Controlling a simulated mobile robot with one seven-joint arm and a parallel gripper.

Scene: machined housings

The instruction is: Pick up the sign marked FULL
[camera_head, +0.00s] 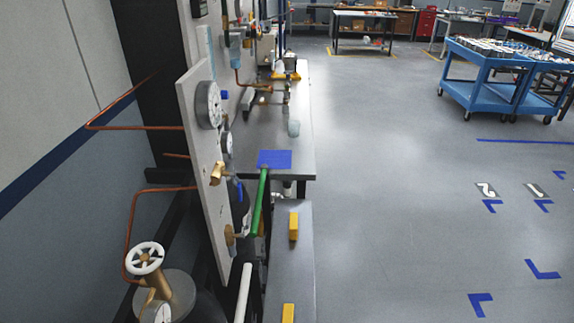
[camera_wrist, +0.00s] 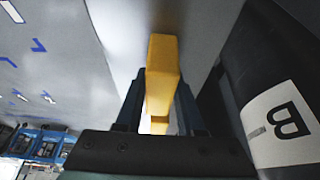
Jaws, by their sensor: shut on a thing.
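In the wrist view my gripper (camera_wrist: 160,98) has its two dark fingers on either side of a yellow block (camera_wrist: 163,58), shut on it. The block is long and narrow and points away from the wrist. No lettering shows on its visible faces, so I cannot read FULL on it. In the head view one yellow block (camera_head: 294,226) lies on a low grey bench, and another yellow block (camera_head: 288,313) is cut off by the bottom edge. I cannot tell which of them, if either, is the held one. My gripper does not show in the head view.
A black cylinder with a white B label (camera_wrist: 283,122) is close on the right in the wrist view. In the head view, a gauge panel (camera_head: 205,150) with copper pipes and a green bar (camera_head: 260,203) stand left of the low bench (camera_head: 290,265). The floor on the right is open.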

